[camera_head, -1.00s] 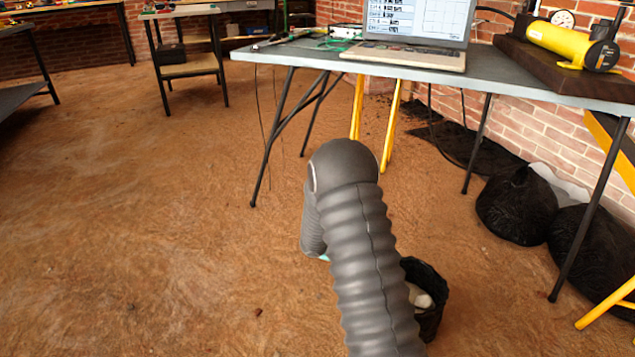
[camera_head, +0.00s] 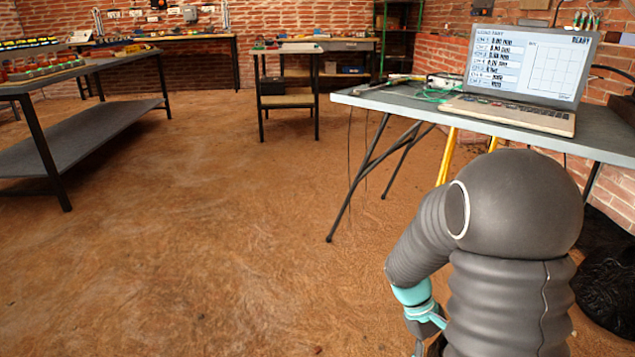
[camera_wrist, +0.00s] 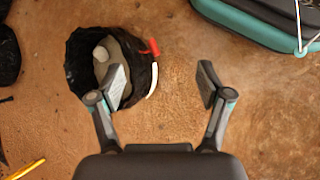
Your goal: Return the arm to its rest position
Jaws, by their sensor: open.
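My arm, in a ribbed dark grey sleeve, fills the lower right of the head view, bent at a rounded elbow. Below the elbow, a teal wrist part shows at the lower edge of the head view. My gripper (camera_wrist: 162,85) shows in the wrist view with its two fingers wide apart and nothing between them. It points down at the brown floor (camera_wrist: 175,120). The left finger overlaps the edge of a black-lined bin in the picture; I cannot tell how far above it the finger is.
The black-lined bin (camera_wrist: 76,65) holds pale and grey items, with a red-handled thing at its rim. A table (camera_head: 400,103) with a laptop (camera_head: 530,55) stands close to my arm at the right. A shelved bench (camera_head: 95,130) stands at left. The middle floor is clear.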

